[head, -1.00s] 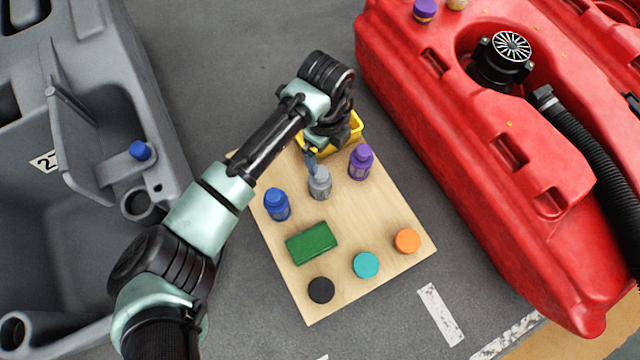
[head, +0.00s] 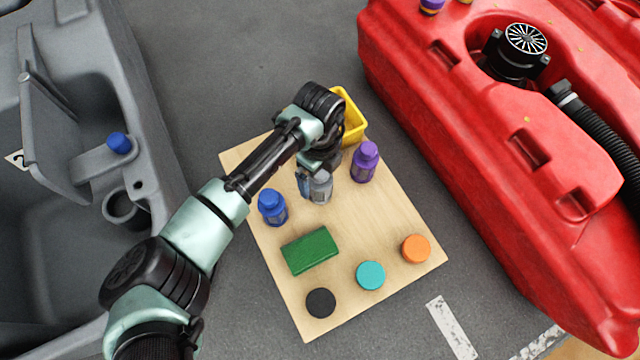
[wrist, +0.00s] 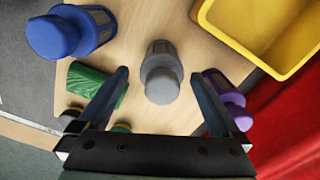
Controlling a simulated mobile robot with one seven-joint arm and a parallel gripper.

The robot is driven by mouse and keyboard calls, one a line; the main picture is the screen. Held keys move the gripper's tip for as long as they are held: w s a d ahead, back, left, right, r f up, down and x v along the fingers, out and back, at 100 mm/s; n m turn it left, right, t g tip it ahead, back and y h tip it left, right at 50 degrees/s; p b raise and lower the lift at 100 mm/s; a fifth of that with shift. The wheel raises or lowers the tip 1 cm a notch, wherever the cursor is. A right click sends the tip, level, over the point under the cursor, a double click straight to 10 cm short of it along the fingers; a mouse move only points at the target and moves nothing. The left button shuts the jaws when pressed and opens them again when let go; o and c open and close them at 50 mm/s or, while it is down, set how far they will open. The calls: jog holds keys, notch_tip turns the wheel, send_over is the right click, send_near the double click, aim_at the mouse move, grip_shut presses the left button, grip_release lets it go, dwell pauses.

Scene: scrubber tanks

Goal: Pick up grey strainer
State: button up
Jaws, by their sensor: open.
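The grey strainer (head: 318,187) stands on the wooden board (head: 392,214), between a blue strainer (head: 272,208) and a purple one (head: 365,162). My gripper (head: 305,182) is at the grey strainer in the head view, and my wrist partly hides the strainer's top. In the wrist view, my gripper (wrist: 160,92) is open, with its two fingers apart on either side of the grey strainer (wrist: 161,78). Clear gaps show between it and each finger. The blue strainer (wrist: 72,34) lies beyond the left finger, and the purple strainer (wrist: 222,88) is close behind the right finger.
A yellow bin (head: 352,122) stands at the board's far edge. A green block (head: 310,250) and black (head: 321,303), teal (head: 370,275) and orange (head: 416,248) discs lie on the near part. A red tank (head: 480,150) is right, a grey tank (head: 75,240) left.

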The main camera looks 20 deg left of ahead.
notch_tip(320, 180, down, 5)
jog(key=b, duration=0.4)
jog(key=shift+w+b, duration=0.1)
jog(key=shift+b, duration=0.2)
jog(key=shift+r, duration=0.15)
jog(key=c, duration=1.4)
